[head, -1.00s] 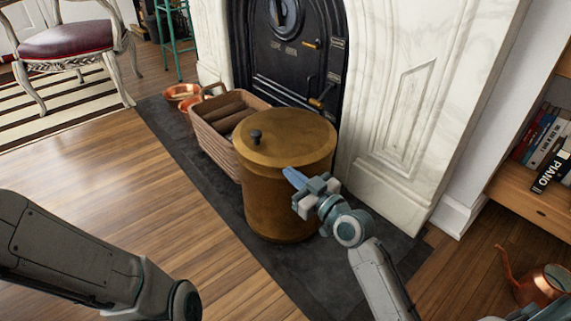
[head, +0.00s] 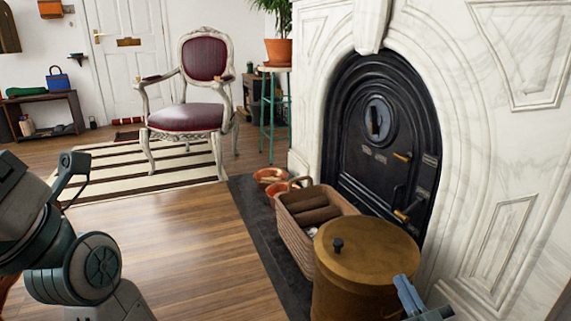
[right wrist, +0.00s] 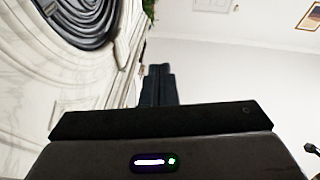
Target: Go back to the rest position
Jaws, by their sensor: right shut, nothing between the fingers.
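My right gripper (head: 408,292) is at the lower right of the head view, its blue fingers pointing up. It is shut and empty. Its fingers overlap the right edge of the brass bin's lid in the picture; I cannot tell how far apart they are. In the right wrist view the dark fingers (right wrist: 157,84) are together, with marble and a pale wall behind them. My left arm (head: 90,270) is bent at the left edge of the head view, and I cannot make out its gripper there.
The lidded brass bin (head: 368,248) and a wicker basket of logs (head: 300,240) stand on the dark hearth before the marble fireplace (head: 520,150). Copper bowls (head: 272,180) lie beyond. A red chair (head: 187,115) stands on a striped rug. The wooden floor (head: 185,240) is clear.

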